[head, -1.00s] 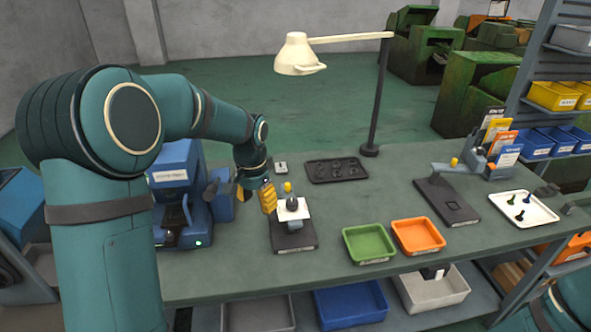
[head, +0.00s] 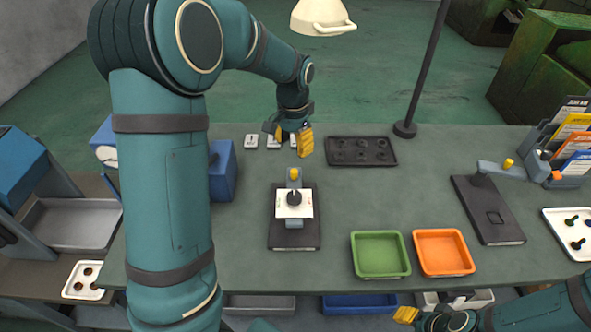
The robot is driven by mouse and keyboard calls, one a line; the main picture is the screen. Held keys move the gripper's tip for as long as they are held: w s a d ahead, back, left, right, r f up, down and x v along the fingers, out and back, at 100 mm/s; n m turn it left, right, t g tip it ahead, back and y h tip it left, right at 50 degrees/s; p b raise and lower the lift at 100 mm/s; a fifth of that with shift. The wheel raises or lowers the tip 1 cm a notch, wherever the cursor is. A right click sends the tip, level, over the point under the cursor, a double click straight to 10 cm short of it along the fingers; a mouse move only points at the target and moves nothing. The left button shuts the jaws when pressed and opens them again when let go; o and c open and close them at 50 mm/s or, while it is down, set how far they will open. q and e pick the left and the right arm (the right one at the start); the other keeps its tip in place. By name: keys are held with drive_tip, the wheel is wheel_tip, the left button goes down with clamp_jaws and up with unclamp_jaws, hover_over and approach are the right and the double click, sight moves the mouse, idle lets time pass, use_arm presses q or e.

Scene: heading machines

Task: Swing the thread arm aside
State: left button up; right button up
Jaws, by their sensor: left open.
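A dark fixture (head: 307,239) stands mid-table with a white plate (head: 306,204), a dark round part over it and a grey arm with a yellow knob (head: 295,174) at its far end. A second dark fixture (head: 485,218) at the right has a grey swing arm (head: 500,171) with a yellow knob (head: 508,163), reaching right. I cannot tell which is the thread arm. My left gripper (head: 291,141) is open, just beyond the nearer knob and apart from it in the picture. My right gripper (head: 408,315) is at the front edge; its jaws are unclear.
A green tray (head: 380,273) and an orange tray (head: 444,271) stand at the front. A dark tray (head: 390,161) and small pale blocks (head: 252,141) lie at the back. The lamp post (head: 421,75) rises behind. A white tray (head: 552,224) holds small parts at the right.

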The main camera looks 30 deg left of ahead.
sight(294, 171)
use_arm(q)
wheel_tip(294, 171, down, 10)
drive_tip(key=shift+w+f+b, duration=0.1)
drive_tip(key=shift+f+b, duration=0.05)
drive_tip(key=shift+b, duration=0.2)
drive_tip(key=shift+c, duration=0.3)
clamp_jaws()
